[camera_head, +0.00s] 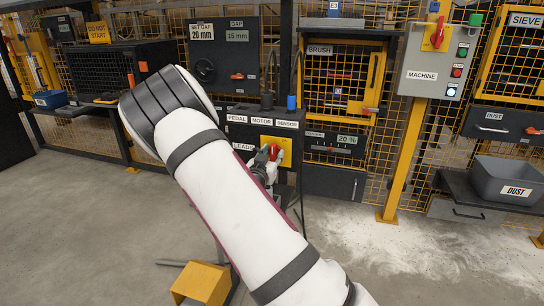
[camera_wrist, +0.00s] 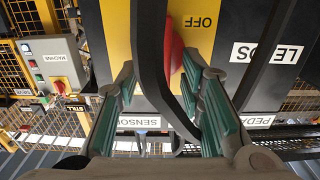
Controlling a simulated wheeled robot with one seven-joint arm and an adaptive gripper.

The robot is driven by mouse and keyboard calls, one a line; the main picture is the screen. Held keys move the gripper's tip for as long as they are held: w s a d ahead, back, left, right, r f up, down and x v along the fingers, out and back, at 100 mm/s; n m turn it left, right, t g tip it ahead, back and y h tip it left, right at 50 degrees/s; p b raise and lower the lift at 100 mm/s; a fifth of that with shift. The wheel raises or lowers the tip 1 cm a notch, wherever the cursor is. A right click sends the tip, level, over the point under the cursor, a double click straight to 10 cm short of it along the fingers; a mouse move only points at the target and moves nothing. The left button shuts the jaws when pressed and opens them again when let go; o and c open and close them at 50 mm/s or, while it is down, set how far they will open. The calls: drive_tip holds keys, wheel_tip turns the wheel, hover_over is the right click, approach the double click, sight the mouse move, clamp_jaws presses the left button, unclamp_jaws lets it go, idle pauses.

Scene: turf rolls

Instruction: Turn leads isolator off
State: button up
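The leads isolator is a red handle (camera_head: 274,152) on a yellow plate (camera_head: 286,146), on the front of a dark box labelled LEADS, PEDAL, MOTOR and SENSOR. In the upside-down wrist view, the red handle (camera_wrist: 176,48) appears beside the word OFF on the yellow plate (camera_wrist: 200,14). My gripper (camera_wrist: 165,82) is open, its green-padded fingers spread in front of the plate. The handle lies between the finger lines, nearer the right finger; contact cannot be told. Black cable-like strips cross in front and hide part of it. In the head view my gripper (camera_head: 265,160) is small and partly behind my arm.
A grey MACHINE panel (camera_head: 431,60) with another red switch stands on a yellow post to the right. A yellow pedal-like block (camera_head: 202,283) lies on the floor below. A grey DUST bin (camera_head: 507,179) stands far right. Pale dust covers floor there.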

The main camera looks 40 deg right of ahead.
clamp_jaws()
drive_tip(key=shift+n, duration=0.3)
drive_tip(key=n+p, duration=0.1)
drive_tip(key=n, duration=0.1)
drive_tip(key=n+p, duration=0.1)
drive_tip(key=shift+w+a+n, duration=0.15)
drive_tip(key=shift+n, duration=0.25)
drive_tip(key=shift+w+a+f+n+p, duration=0.1)
drive_tip(key=shift+f+n+p, duration=0.1)
drive_tip(key=shift+n, duration=2.05)
drive_tip(key=shift+w+a+f+n+p, duration=0.1)
drive_tip(key=shift+f+n+p, duration=0.15)
drive_tip(key=shift+n, duration=1.95)
drive_tip(key=shift+w+a+f+n+p, duration=0.1)
drive_tip(key=shift+f+n+p, duration=0.1)
drive_tip(key=shift+n, duration=2.05)
